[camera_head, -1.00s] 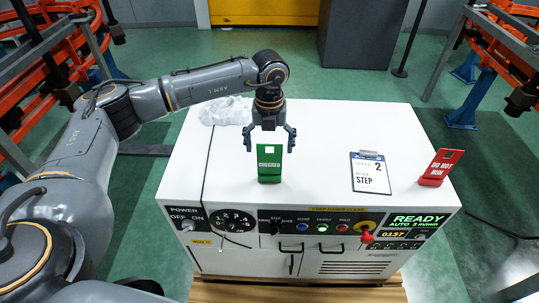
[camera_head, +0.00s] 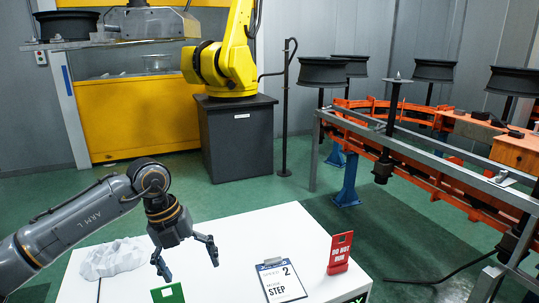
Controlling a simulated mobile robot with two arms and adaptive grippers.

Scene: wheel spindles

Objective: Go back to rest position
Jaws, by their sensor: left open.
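My left gripper (camera_head: 187,258) is open and empty above the white cabinet top (camera_head: 225,230), its fingers spread and pointing down. A green sign (camera_head: 168,293) stands on the cabinet just below and in front of the gripper, cut off by the bottom edge of the picture. It appears apart from the fingers. My left arm (camera_head: 80,222) comes in from the left. My right gripper does not show.
On the cabinet are a crumpled whitish cloth (camera_head: 112,259), a clipboard (camera_head: 281,280) and a red sign (camera_head: 340,252). Behind stands a yellow robot arm (camera_head: 235,60) on a dark pedestal (camera_head: 238,140). An orange conveyor (camera_head: 440,165) with black wheels (camera_head: 435,70) runs at right. Green floor lies between.

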